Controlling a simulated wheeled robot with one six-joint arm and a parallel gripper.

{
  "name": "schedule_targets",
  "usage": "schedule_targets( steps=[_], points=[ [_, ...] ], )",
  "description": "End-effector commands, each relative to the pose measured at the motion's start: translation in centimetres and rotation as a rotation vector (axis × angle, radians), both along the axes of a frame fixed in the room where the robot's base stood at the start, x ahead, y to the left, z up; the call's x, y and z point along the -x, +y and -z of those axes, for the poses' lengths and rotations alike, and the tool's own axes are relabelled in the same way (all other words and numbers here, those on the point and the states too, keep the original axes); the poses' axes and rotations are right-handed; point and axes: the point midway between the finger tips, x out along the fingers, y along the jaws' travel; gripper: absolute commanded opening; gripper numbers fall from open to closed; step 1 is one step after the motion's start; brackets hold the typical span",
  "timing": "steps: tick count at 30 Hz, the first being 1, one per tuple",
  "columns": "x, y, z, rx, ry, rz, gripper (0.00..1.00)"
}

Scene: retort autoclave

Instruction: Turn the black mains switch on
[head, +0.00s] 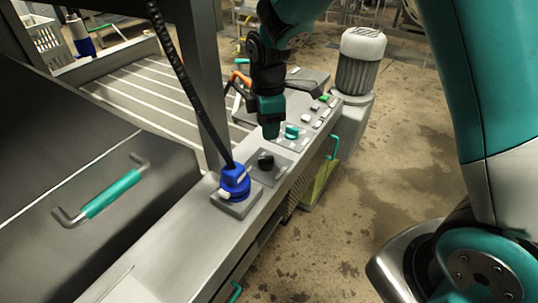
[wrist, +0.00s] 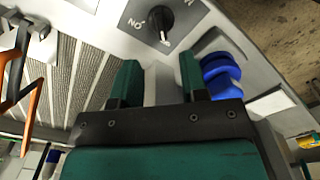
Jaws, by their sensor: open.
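The black mains switch (head: 265,160) is a round knob on a grey square plate on the machine's narrow ledge. In the wrist view the knob (wrist: 160,19) shows beyond the fingertips, with an ON label on its left and a white mark pointing down the picture, away from that label. My gripper (head: 270,130) points down above the ledge, a little behind the switch in the head view. In the wrist view its two green fingers (wrist: 158,68) are apart with nothing between them. They do not touch the knob.
A blue connector (head: 235,182) with a black coiled cable stands close beside the switch. A green-blue knob (head: 292,131) and several buttons (head: 318,110) sit farther along the ledge. A hood with a teal handle (head: 111,194) is at the left; open floor lies right.

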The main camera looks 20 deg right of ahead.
Motion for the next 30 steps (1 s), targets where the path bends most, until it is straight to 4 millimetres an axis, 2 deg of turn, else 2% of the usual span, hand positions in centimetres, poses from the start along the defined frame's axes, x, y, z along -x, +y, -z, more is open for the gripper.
schedule_targets(
  steps=[1, 6, 12, 18, 26, 29, 30],
  points=[
    [0.1, 0.0, 1.3, 0.001, 0.005, 0.001, 0.40],
    [0.1, -0.1, 5.1, 0.001, 0.006, 0.001, 0.40],
    [0.1, 0.0, 8.3, 0.000, 0.002, 0.001, 0.40],
    [0.0, 0.0, 9.7, -0.001, 0.000, 0.001, 0.40],
    [0.0, 0.0, 9.8, -0.001, -0.001, 0.000, 0.40],
    [0.0, 0.0, 9.8, -0.001, -0.001, 0.001, 0.22],
    [0.0, 0.0, 9.8, -0.001, -0.001, 0.001, 0.13]
  ],
)
